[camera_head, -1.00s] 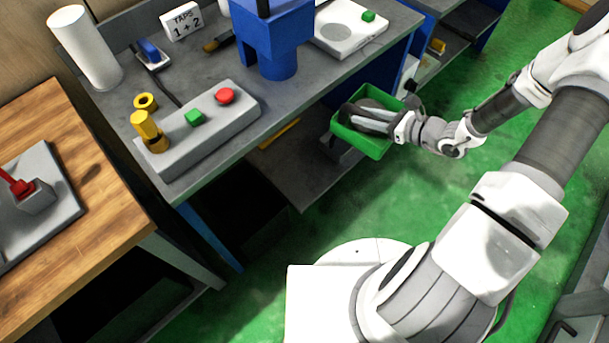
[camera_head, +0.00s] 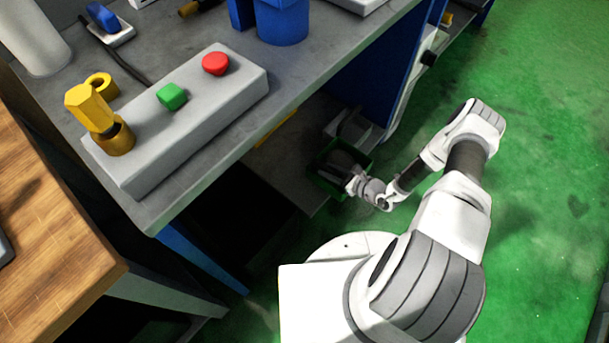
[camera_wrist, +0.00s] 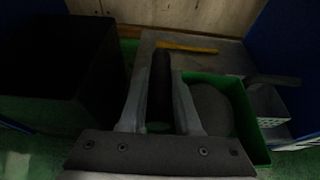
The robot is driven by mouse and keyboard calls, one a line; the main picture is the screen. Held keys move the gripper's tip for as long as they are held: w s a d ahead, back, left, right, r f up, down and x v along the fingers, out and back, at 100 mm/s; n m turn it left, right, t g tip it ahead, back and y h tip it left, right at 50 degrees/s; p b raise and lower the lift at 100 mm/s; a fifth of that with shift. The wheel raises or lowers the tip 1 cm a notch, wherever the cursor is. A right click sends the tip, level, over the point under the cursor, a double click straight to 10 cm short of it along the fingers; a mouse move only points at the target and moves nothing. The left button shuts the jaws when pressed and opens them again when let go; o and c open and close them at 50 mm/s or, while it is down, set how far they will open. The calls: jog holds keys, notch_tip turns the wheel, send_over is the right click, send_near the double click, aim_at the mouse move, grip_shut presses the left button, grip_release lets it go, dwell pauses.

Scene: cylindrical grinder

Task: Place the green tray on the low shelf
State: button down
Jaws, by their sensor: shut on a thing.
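The green tray (camera_head: 367,163) is under the grey bench, in shadow, at the front right of the low shelf (camera_head: 300,190). My gripper (camera_head: 354,183) is at its near side, shut on it. In the wrist view the fingers (camera_wrist: 160,100) straddle a dark upright part, and the tray's green wall (camera_wrist: 262,150) shows to the right. A grey rounded thing (camera_wrist: 212,108) lies inside the tray. The shelf's grey surface (camera_wrist: 225,58) shows behind it. I cannot tell whether the tray's underside touches the shelf.
A yellow strip (camera_wrist: 188,47) lies on the shelf behind the tray. A perforated grey holder (camera_wrist: 268,105) stands close on the right. A large black box (camera_wrist: 60,70) stands to the left. The bench top (camera_head: 225,130) overhangs the shelf.

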jog(key=w+a+f+b, duration=0.5)
jog(key=a+f+b, duration=0.1)
jog(key=a+f, duration=0.4)
jog(key=shift+w+f+b, duration=0.35)
jog(key=shift+f+b, duration=0.05)
jog(key=shift+f, duration=0.1)
jog(key=c, duration=0.6)
grip_release()
